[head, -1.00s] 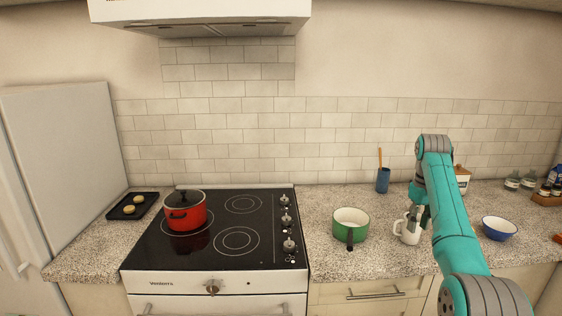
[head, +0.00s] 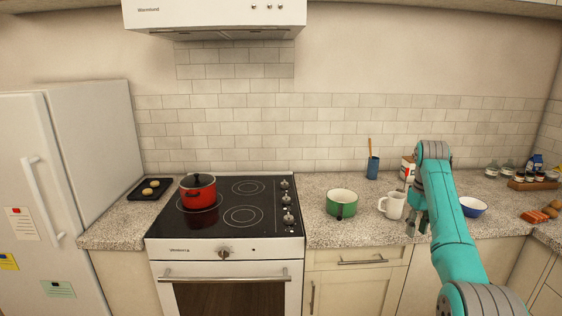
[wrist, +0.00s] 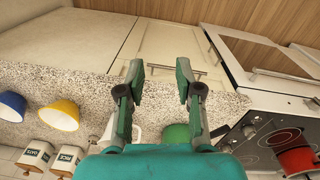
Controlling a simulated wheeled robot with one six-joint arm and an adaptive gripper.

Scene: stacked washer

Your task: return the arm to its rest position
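My teal arm reaches out at the right of the head view. My gripper (head: 417,226) hangs in front of the white mug (head: 392,205), near the counter's front edge. In the wrist view my gripper (wrist: 159,78) has its two fingers well apart, with nothing between them. The mug stands upright on the speckled counter (head: 318,228), apart from the fingers. It is partly hidden behind the gripper in the wrist view.
A green pot (head: 341,204) stands left of the mug, a blue bowl (head: 472,207) right of my arm. A red pot (head: 198,192) sits on the stove (head: 220,222). Behind are a blue utensil cup (head: 373,168) and a canister (head: 407,170). A fridge (head: 95,170) stands left.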

